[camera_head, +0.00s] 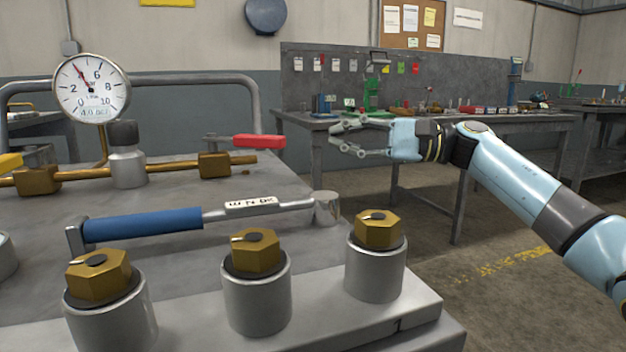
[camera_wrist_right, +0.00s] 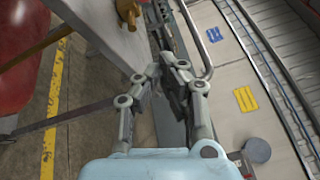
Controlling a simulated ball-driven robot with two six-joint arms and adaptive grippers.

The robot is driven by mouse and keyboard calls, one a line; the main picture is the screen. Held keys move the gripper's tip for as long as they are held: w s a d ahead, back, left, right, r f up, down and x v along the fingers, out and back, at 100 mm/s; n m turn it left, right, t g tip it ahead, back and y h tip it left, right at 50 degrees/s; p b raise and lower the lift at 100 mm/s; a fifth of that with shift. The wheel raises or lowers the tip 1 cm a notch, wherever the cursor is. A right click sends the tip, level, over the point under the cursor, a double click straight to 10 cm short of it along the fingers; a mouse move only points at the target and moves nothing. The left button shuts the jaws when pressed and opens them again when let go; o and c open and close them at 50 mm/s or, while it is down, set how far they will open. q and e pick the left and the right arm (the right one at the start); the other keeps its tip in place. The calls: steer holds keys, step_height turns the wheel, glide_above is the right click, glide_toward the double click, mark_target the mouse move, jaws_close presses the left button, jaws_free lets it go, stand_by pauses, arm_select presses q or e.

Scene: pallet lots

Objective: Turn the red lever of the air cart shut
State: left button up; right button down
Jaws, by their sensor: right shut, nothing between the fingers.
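The red lever (camera_head: 259,141) sits on a brass valve (camera_head: 213,166) at the right end of the brass pipe on the cart (camera_head: 190,247). It points right, roughly in line with the pipe. My right gripper (camera_head: 338,135) is to the right of the lever's tip, clear of it, pointing left. It is shut with nothing in it; its fingers also show in the right wrist view (camera_wrist_right: 160,78). I cannot make out the red lever in that view. My left gripper is not in view.
A round gauge (camera_head: 92,88) stands at the back left, and a yellow handle (camera_head: 10,163) shows at the left edge. A blue-handled wrench (camera_head: 145,224) lies across the cart behind several brass hex fittings on steel posts. A workbench (camera_head: 470,122) stands behind my right arm.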

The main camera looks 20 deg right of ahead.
mark_target(243, 144)
steer(key=a+n, duration=0.1)
steer(key=a, duration=0.2)
steer(key=w+a+n+b, duration=0.1)
steer(key=a, duration=0.2)
steer(key=w+a+n+g, duration=0.1)
steer(key=a+n, duration=0.1)
steer(key=a, duration=0.1)
steer(key=shift+w+a, duration=0.1)
steer(key=shift+w, duration=0.1)
steer(key=shift+s+a+f, duration=0.1)
steer(key=shift+s+a, duration=0.3)
steer(key=shift+s, duration=0.05)
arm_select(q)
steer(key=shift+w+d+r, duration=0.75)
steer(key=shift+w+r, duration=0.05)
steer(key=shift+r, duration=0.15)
arm_select(e)
steer(key=shift+s, duration=0.15)
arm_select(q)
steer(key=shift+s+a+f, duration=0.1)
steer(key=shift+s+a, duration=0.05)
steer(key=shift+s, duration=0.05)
arm_select(e)
steer(key=shift+s+a+m+t, duration=0.1)
steer(key=shift+s+m+t, duration=0.2)
steer(key=shift+t, duration=0.3)
